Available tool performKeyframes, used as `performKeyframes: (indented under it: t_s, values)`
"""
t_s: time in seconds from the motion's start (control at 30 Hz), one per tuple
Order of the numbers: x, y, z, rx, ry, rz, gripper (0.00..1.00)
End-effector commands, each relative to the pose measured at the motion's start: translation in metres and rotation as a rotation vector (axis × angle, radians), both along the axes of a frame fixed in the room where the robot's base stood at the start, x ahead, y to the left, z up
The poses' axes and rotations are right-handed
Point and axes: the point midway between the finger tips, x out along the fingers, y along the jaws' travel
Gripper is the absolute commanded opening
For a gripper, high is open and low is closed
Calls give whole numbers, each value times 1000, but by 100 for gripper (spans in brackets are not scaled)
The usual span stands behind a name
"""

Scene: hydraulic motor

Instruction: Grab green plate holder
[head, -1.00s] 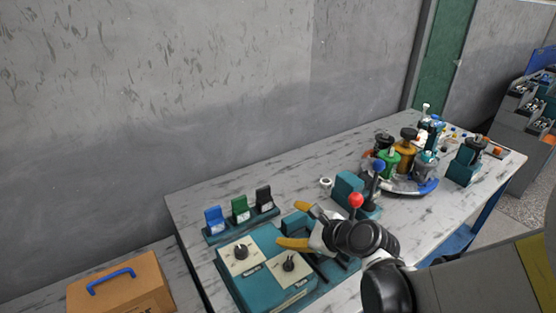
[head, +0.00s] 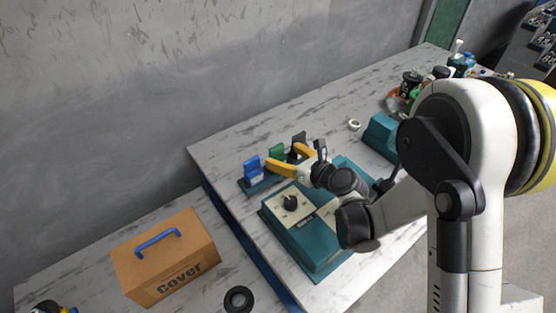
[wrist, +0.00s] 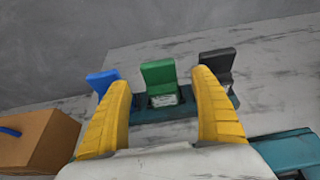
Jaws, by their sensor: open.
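The green plate holder (head: 277,154) stands upright in a teal rack (head: 251,187) on the marble table, between a blue holder (head: 252,166) and a black holder (head: 298,141). In the wrist view the green plate holder (wrist: 159,77) lies between and beyond my two yellow fingers, with a pale label low on its front. My gripper (head: 288,158) is open and empty, its fingers spread close to the rack. In the wrist view my gripper (wrist: 164,88) has the blue holder (wrist: 102,82) beyond the left finger and the black holder (wrist: 217,63) beyond the right finger.
A teal control box (head: 303,247) with a knob sits in front of the rack. An orange "Cover" box (head: 165,262) with a blue handle stands on the lower left bench. A teal block (head: 381,135) and several motor parts are farther right. The wall rises behind.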

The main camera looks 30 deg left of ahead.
Motion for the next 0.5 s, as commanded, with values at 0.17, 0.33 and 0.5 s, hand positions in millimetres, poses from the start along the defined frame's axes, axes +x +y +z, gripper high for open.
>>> performKeyframes:
  t_s: [0.17,0.33,0.5]
  values:
    - [11,24,-15,0,0,2,74]
    - [16,31,-16,0,-1,0,74]
    - [16,30,-16,0,-1,0,57]
